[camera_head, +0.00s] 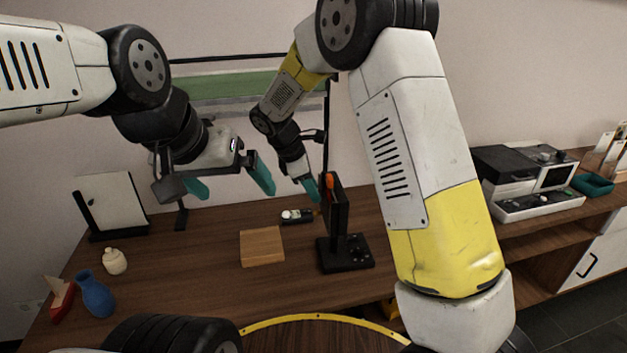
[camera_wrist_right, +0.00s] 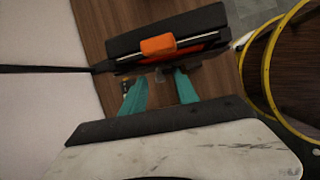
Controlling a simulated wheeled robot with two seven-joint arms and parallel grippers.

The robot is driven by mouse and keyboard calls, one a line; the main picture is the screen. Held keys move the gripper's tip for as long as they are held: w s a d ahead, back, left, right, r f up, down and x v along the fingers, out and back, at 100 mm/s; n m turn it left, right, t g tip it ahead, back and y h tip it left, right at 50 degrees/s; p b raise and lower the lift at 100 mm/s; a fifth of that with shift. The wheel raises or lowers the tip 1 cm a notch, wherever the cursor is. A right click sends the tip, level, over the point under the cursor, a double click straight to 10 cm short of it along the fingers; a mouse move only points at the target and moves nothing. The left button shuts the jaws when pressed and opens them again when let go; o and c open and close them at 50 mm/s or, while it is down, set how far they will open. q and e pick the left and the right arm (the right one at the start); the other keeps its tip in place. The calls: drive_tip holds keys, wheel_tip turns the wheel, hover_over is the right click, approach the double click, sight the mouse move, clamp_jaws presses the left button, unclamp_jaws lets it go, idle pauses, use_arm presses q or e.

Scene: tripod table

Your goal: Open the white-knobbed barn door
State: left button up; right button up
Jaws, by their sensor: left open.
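I cannot make out a white-knobbed barn door for certain. A black upright device (camera_head: 341,215) with an orange part (camera_head: 329,181) stands on a flat black base at the middle of the desk. My right gripper (camera_head: 308,190) is beside its upper left side. In the right wrist view, the teal fingers of this gripper (camera_wrist_right: 161,88) are apart, with the black device (camera_wrist_right: 205,26) and its orange block (camera_wrist_right: 158,45) just beyond the tips. A small grey piece shows between the tips; contact cannot be told. My left gripper (camera_head: 230,181) is open and empty above the desk's left part.
A wooden block (camera_head: 262,247) and small dark device (camera_head: 297,216) lie left of the black device. A white panel (camera_head: 110,203), cream jar (camera_head: 114,262) and blue vase (camera_head: 95,294) stand left. A green-banded frame (camera_head: 225,86) rises behind. A yellow-rimmed round top (camera_head: 320,330) is in front.

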drive_tip(key=shift+c, duration=0.5)
clamp_jaws()
drive_tip(key=shift+r, duration=0.1)
idle(0.8)
